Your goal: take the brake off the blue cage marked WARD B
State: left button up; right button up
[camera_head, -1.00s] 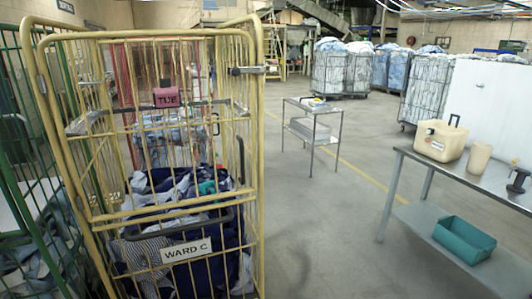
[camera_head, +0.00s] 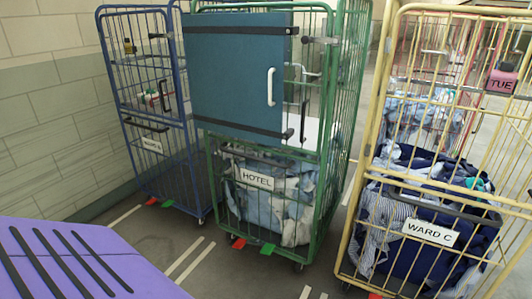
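The blue cage (camera_head: 184,105) stands at the left back, against the tiled wall. A small white label (camera_head: 152,145) hangs on its front; its text is too small to read surely. At the foot of the blue cage are a red pedal (camera_head: 151,201) and a green pedal (camera_head: 167,203), side by side near the floor. I cannot tell which of them is pressed. Neither of my grippers is in view.
A green cage (camera_head: 337,110) marked HOTEL, with a teal panel (camera_head: 238,75), stands right of the blue one. A yellow cage (camera_head: 369,130) marked WARD C is at the right. A purple slotted surface (camera_head: 75,262) fills the lower left. Some marked floor (camera_head: 195,262) is clear.

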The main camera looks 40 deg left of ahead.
aim_at(167, 204)
jog(key=k+j+u, duration=0.25)
jog(key=j+u, duration=0.2)
jog(key=j, duration=0.25)
jog(key=k+j+u, duration=0.25)
jog(key=j+u, duration=0.2)
jog(key=j, duration=0.3)
